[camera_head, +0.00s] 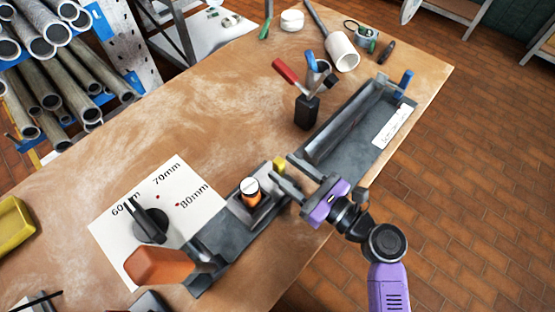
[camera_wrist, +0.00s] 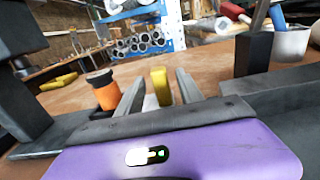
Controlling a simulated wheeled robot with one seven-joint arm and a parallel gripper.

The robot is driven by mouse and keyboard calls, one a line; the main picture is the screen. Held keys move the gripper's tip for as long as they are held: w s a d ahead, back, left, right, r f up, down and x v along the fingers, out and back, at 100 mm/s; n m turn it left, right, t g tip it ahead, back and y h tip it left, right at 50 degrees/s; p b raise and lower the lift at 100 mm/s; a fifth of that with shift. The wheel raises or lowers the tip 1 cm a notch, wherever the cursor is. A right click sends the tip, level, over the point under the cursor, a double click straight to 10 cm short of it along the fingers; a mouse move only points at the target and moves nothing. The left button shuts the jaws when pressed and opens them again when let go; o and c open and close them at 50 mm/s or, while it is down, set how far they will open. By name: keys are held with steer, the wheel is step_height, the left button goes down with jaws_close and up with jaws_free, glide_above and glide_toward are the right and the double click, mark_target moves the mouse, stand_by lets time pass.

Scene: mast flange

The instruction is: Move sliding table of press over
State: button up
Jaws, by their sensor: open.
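The press is a long dark grey bed (camera_head: 342,152) running diagonally along the right side of the table. Its sliding table (camera_head: 238,211) carries an orange cylinder with a pale top (camera_head: 250,191), and a small yellow block (camera_head: 279,163) stands at its end. My purple gripper (camera_head: 282,168) is open at this yellow block. In the wrist view, the yellow block (camera_wrist: 160,87) shows between my two fingers, and the orange cylinder (camera_wrist: 103,92) stands left of them. I cannot tell whether the fingers touch the block.
A white sheet marked 60mm, 70mm and 80mm (camera_head: 110,232) bears a black knob (camera_head: 151,222). An orange handle (camera_head: 160,264) rises at the near end. A black holder with tools (camera_head: 307,111) stands beside the bed. The table's middle (camera_head: 200,130) is clear.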

steer(key=shift+x, duration=1.35)
jaws_close()
stand_by(0.4)
